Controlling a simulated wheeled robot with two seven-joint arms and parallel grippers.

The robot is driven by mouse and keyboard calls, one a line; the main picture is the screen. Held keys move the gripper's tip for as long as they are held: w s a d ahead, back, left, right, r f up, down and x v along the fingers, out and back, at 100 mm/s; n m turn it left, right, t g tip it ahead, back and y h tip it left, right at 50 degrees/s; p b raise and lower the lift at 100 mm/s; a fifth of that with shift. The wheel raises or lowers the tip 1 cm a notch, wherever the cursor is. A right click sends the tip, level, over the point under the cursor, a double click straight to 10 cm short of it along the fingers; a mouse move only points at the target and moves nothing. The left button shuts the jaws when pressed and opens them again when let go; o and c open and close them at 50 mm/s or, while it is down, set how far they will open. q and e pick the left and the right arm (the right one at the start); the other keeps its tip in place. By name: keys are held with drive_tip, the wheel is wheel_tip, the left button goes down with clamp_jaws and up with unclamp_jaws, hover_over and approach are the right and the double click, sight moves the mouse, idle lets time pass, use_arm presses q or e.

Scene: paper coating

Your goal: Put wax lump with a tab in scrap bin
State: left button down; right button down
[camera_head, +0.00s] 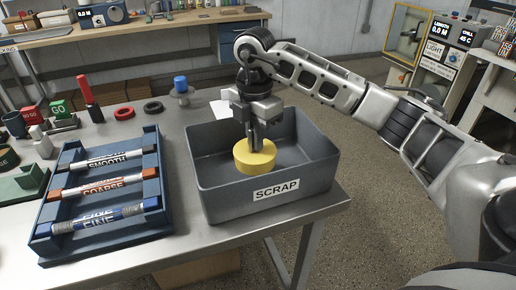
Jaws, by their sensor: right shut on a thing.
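The wax lump (255,158) is a yellow disc. My right gripper (255,146) points down and is shut on the part of it that sticks up, probably the tab, which the fingers hide. The lump is within the outline of the scrap bin (228,208), a grey open box labelled SCRAP at the table's right end. I cannot tell whether the lump touches the bin's floor or hangs above it. My left gripper is not in view.
A blue tray (45,248) with rods marked SMOOTH, COARSE and FINE lies left of the bin. Behind it are a red upright tool (86,92), black and red rings and a blue-topped piece (181,84). White paper (220,108) lies behind the bin. The table's edge runs close to the bin's right.

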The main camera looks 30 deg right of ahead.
drive_tip(key=shift+w+d+f, duration=0.1)
drive_tip(key=shift+d+f, duration=0.1)
drive_tip(key=shift+f, duration=0.05)
drive_tip(key=f, duration=0.3)
drive_tip(key=shift+d+f+p, duration=0.1)
drive_tip(key=shift+d+p, duration=0.2)
drive_tip(key=shift+p, duration=0.1)
drive_tip(key=shift+w+f, duration=0.1)
drive_tip(key=shift+f, duration=0.15)
drive_tip(key=shift+f, duration=0.15)
drive_tip(key=c, duration=1.5)
unclamp_jaws()
